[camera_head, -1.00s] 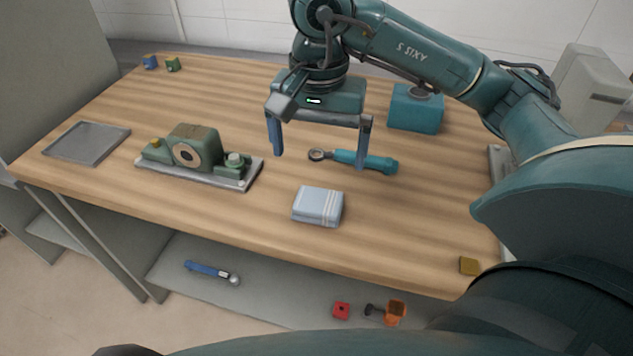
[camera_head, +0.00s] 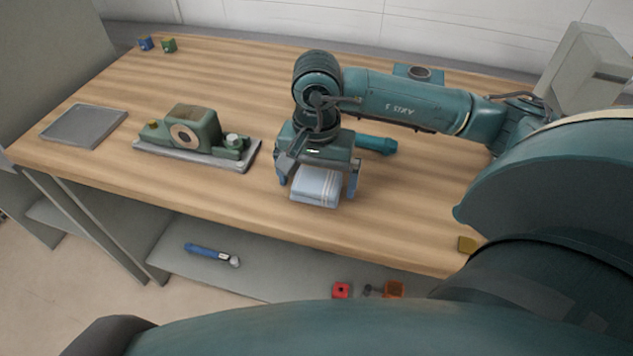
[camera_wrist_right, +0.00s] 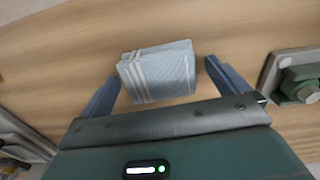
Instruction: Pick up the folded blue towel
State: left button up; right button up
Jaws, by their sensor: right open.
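The folded blue towel (camera_head: 316,187), pale blue with white stripes, lies on the wooden workbench in the head view. My right gripper (camera_head: 318,190) is over it, pointing down, with one finger on each side of the towel. The jaws are open. In the right wrist view the towel (camera_wrist_right: 157,72) lies ahead of and between the two fingertips of the right gripper (camera_wrist_right: 161,78), with a gap showing on both sides. How high the fingertips are above the bench is hard to tell. My left gripper is not seen.
A green machine part on a metal plate (camera_head: 236,160) stands left of the towel. A teal-handled tool (camera_head: 377,144) lies behind the gripper, partly hidden. A grey tray (camera_head: 84,125) is at the bench's left.

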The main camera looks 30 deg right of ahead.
aim_at(317, 180)
jog(key=shift+f, duration=0.25)
jog(key=shift+c, duration=0.4)
jog(key=c, duration=0.9)
jog(key=shift+r, duration=0.1)
notch_tip(317, 180, up, 10)
jog(key=shift+f, duration=0.1)
